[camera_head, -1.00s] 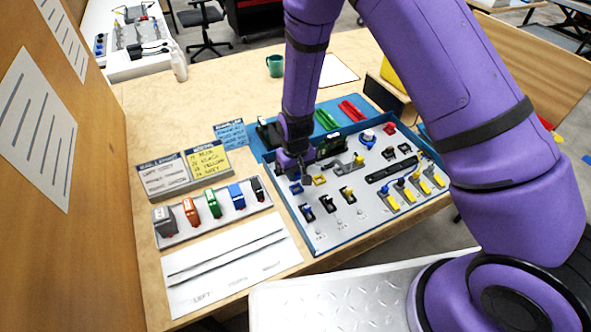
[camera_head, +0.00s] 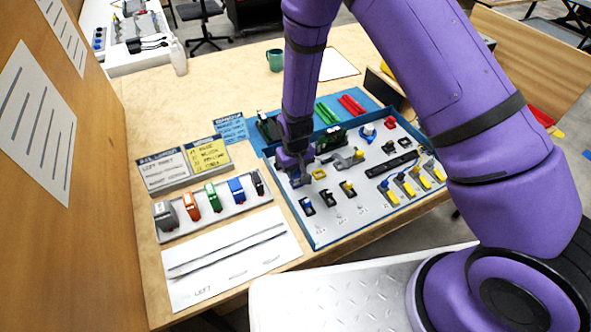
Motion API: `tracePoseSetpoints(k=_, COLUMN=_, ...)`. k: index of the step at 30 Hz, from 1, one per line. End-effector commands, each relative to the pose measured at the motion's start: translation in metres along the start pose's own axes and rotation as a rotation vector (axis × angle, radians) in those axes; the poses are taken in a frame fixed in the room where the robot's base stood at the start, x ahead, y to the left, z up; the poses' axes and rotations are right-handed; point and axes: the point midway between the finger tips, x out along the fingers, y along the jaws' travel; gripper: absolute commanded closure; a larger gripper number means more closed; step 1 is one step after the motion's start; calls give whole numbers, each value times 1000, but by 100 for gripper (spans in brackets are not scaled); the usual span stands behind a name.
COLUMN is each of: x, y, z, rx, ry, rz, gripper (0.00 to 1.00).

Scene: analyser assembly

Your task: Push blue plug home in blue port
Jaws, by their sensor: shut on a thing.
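My gripper (camera_head: 294,174) points down over the left side of the blue-rimmed tray (camera_head: 311,243). Its jaws are shut on a small part, with a bit of blue at the fingertips that looks like the blue plug (camera_head: 296,183). The jaws hide most of it. A dark connector with a blue part (camera_head: 307,206), perhaps the blue port, stands on the tray just below and right of the fingertips. I cannot tell whether the held plug touches a port or how deep it sits.
A rail of coloured blocks (camera_head: 212,203) and label cards (camera_head: 186,165) lie left of the tray. A white sheet (camera_head: 225,262) lies in front.

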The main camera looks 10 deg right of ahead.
Motion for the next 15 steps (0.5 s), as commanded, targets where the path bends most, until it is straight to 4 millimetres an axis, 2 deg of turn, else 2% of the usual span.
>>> tracePoseSetpoints(k=15, x=13, y=0, z=0, rx=0, ry=0, rz=0, gripper=98)
